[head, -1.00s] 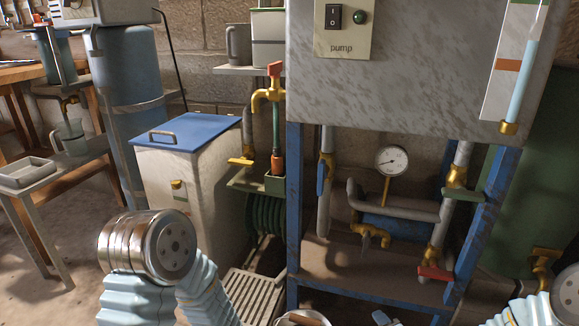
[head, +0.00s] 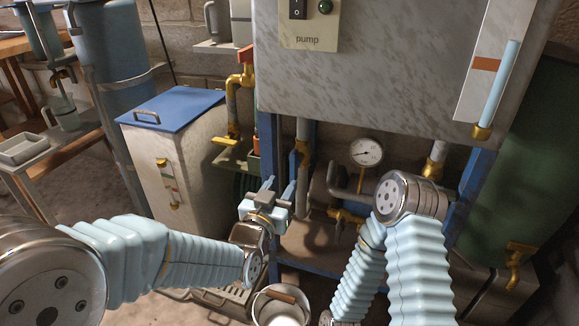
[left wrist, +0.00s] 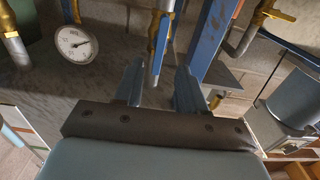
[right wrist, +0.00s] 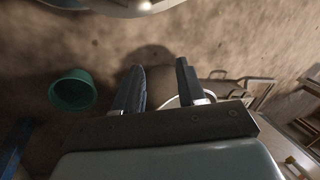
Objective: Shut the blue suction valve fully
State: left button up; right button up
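The blue suction valve has a long blue lever (left wrist: 160,42) lying along its pipe in the left wrist view, below a brass body. In the head view its brass body (head: 302,156) shows on the left pipe under the tank. My left gripper (head: 278,186) is open and empty, just in front of that pipe. In the left wrist view its fingers (left wrist: 159,72) stand either side of the lever's line, with no clear contact. My right gripper (right wrist: 162,78) is open and empty over the floor, hidden in the head view.
A pressure gauge (head: 366,152) and pipework sit right of the valve. A blue frame post (left wrist: 216,40) stands close beside it. A white bucket (head: 281,308) is on the floor below. A green bucket (right wrist: 73,90) shows in the right wrist view.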

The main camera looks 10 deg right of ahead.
aim_at(292, 169)
pick_arm(q)
jog(key=x, duration=0.8)
jog(key=shift+s, duration=0.1)
grip_shut()
